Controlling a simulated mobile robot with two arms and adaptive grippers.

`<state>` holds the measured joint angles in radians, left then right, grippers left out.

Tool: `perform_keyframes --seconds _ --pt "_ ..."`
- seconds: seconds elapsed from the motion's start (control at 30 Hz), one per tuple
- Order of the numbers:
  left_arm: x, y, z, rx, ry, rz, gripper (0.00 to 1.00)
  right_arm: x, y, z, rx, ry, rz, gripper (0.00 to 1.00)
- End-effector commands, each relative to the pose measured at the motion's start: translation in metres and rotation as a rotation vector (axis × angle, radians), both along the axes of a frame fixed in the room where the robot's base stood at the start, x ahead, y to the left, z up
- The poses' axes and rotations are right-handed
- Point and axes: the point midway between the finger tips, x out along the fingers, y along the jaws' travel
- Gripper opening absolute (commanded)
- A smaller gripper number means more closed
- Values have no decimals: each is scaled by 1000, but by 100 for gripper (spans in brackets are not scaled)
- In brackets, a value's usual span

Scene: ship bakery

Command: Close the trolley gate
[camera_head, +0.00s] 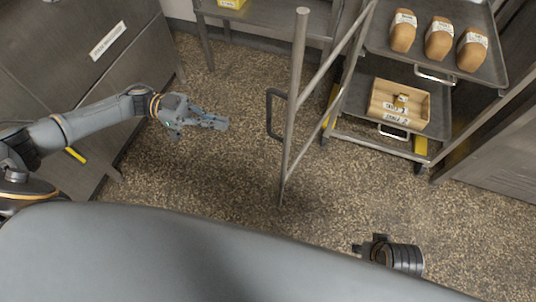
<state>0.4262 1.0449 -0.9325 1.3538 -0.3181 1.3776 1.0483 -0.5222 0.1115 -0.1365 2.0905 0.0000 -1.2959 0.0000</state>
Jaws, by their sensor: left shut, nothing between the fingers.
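The trolley gate (296,95) is a metal frame with a tall upright post and slanting rails. It stands swung out from the trolley (424,146), so it is open. A black handle (270,112) sticks out from the left side of the gate's post. My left gripper (222,123) is shut and empty, to the left of the handle and apart from it. My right gripper (378,247) shows only in part as a dark shape at the lower right, below the trolley; its fingers cannot be made out.
The trolley's upper tray (432,66) holds 3 labelled loaves, and a wooden box (398,104) sits on the shelf below. A steel cabinet (90,50) stands at the left and a steel table (270,18) at the back. The speckled floor around the gate is clear.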

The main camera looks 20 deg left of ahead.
Motion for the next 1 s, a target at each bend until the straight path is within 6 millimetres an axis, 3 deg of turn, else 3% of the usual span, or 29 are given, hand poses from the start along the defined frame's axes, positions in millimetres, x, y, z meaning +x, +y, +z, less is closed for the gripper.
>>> perform_keyframes --seconds 0.17,0.7,1.0 --pt "-12 -4 5 2 19 -55 0 0 -1 6 0 -4 0 40" --pt "-18 -108 5 -1 16 -51 0 0 0 -9 0 3 1 40" --pt "-19 -135 4 2 17 -48 0 1 0 -7 1 0 0 40"
